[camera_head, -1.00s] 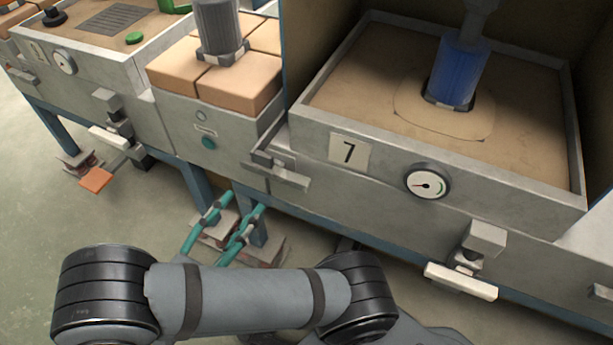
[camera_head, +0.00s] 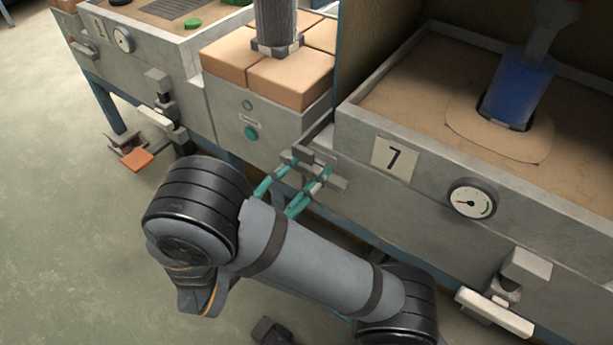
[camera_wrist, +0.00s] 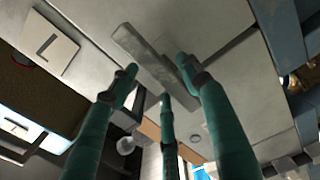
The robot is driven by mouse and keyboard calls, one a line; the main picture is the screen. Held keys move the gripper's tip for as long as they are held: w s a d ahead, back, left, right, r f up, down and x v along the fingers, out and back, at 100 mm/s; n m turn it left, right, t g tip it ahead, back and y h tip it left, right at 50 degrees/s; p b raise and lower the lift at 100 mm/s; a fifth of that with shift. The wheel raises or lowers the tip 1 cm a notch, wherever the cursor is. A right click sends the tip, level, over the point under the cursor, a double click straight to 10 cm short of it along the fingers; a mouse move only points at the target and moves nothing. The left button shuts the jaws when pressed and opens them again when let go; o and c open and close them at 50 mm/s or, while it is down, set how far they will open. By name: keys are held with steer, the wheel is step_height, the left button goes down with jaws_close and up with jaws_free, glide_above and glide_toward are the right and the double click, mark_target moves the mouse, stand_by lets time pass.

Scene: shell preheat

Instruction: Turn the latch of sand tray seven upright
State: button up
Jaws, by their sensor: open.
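Sand tray seven (camera_head: 455,150) is the metal tray with a number 7 plate (camera_head: 395,157), at the right in the head view. Its latch (camera_head: 328,178) is a grey bar on the front wall, left of and below the plate, lying nearly level along the wall. In the wrist view the latch bar (camera_wrist: 150,57) crosses slantwise between the fingers. In the wrist view the fingers (camera_wrist: 158,80) stand apart around the bar; contact cannot be told.
A round gauge (camera_head: 472,200) and a white-handled fitting (camera_head: 495,308) are on tray seven's front, to the right. A blue cylinder (camera_head: 517,88) stands in the sand. Left are a block-topped station with a teal button (camera_head: 251,133) and tray one (camera_head: 140,55). Open floor lies in front.

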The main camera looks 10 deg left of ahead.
steer(key=c, duration=1.1)
jaws_close()
